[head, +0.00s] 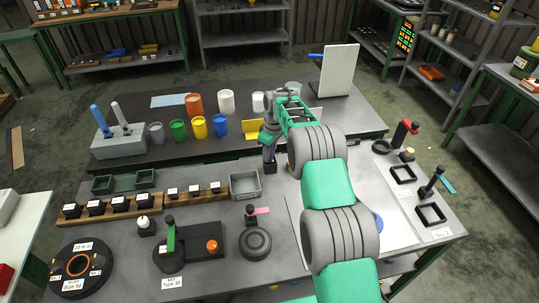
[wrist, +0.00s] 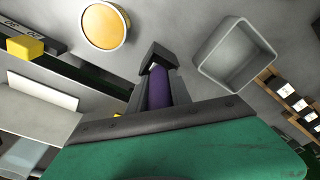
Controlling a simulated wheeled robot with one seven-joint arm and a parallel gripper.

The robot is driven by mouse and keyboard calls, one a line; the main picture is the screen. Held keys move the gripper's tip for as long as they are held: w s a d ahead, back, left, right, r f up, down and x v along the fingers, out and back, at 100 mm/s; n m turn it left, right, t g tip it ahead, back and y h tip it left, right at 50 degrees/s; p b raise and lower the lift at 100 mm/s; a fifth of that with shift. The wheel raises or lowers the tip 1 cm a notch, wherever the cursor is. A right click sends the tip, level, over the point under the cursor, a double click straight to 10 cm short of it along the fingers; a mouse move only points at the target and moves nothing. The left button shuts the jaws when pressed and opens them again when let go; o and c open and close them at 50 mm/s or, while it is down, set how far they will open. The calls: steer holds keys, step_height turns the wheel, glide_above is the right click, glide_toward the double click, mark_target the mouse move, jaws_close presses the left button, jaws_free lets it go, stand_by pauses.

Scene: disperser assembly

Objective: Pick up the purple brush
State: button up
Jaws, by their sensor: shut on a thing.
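The purple brush (wrist: 158,88) shows in the wrist view as a purple shaft between the dark fingers of my gripper (wrist: 155,65). My gripper is shut on it. In the head view my gripper (head: 269,145) points down over the middle of the work surface, and a sliver of the purple brush (head: 269,157) shows between its fingers. The ends of the brush are hidden by the fingers and the gripper body. I cannot tell whether the brush touches the table.
A grey open bin (head: 245,184) stands close by, left of my gripper. Several cups, including a yellow one (head: 199,127), stand behind and to the left. A holder block with blue and white handles (head: 119,140) is farther left. Black square frames (head: 431,214) lie at right.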

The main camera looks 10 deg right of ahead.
jaws_close()
steer(key=shift+r, duration=0.15)
steer(key=shift+w+r+b, duration=0.1)
steer(key=shift+r+b, duration=0.25)
steer(key=shift+r, duration=0.05)
step_height(320, 180, up, 9)
steer(key=shift+b, duration=0.95)
